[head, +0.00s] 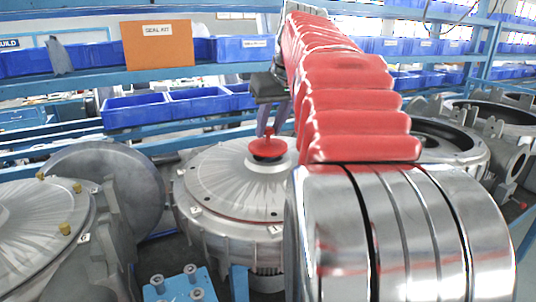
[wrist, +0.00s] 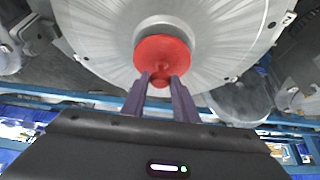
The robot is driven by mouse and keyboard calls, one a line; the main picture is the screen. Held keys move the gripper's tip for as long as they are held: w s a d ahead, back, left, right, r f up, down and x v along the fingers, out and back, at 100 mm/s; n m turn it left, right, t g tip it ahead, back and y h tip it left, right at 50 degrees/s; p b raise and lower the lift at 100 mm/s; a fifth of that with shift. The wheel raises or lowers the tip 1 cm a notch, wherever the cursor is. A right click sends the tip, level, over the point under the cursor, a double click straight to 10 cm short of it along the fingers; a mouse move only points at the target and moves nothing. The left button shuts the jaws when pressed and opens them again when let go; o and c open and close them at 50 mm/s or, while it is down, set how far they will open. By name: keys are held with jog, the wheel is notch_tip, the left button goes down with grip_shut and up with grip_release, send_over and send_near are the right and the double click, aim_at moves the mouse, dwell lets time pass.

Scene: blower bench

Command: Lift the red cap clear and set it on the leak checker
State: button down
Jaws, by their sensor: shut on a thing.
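The red cap (head: 268,146) is at the centre of the round silver blower housing (head: 215,178) in the head view. In the wrist view the cap (wrist: 163,55) shows as a red disc with a small knob, over the grey hub of the housing (wrist: 105,45). My gripper (wrist: 161,80) is shut on the cap's knob, its two purple fingers on either side. In the head view the fingers come down on the cap from above, partly behind my red-sleeved arm. I cannot tell whether the cap touches the hub. I cannot make out the leak checker for certain.
A blue block with metal fittings (head: 180,287) stands at the front. Another silver housing (head: 40,225) is at the left, and an open one (head: 445,145) at the right. Blue bins (head: 150,108) and an orange seal kit box (head: 157,44) sit on the rack behind.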

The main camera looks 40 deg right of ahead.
jog(key=shift+r, duration=1.15)
jog(key=shift+s, duration=0.15)
